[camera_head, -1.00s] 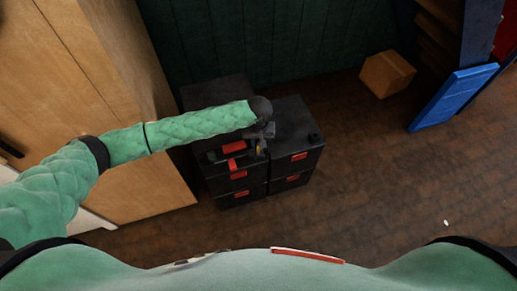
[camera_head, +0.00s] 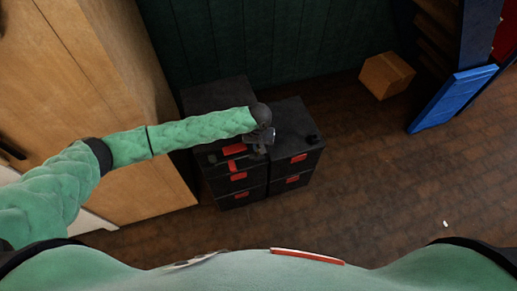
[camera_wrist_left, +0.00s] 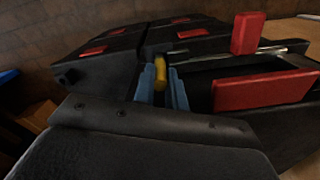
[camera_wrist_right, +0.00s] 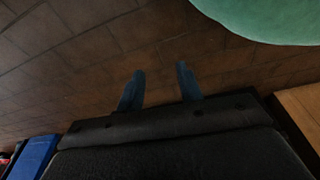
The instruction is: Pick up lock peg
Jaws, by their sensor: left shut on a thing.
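A small yellow peg (camera_wrist_left: 160,74), which I take to be the lock peg, stands between the blue fingers of my left gripper (camera_wrist_left: 161,88) in the left wrist view. The gripper is shut on it, over the black drawer units. In the head view my left gripper (camera_head: 262,138) is above the gap between the two units, and the peg is hidden there. My right gripper (camera_wrist_right: 160,88) shows only in the right wrist view. Its fingers are apart with nothing between them, above the brown floor.
Black drawer units (camera_head: 293,135) with red handles stand side by side. The left unit has an open top drawer with a red front (camera_wrist_left: 265,90). A wooden cabinet (camera_head: 145,120) stands at the left. A cardboard box (camera_head: 387,75) and blue panel (camera_head: 450,98) are at the right; floor between is clear.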

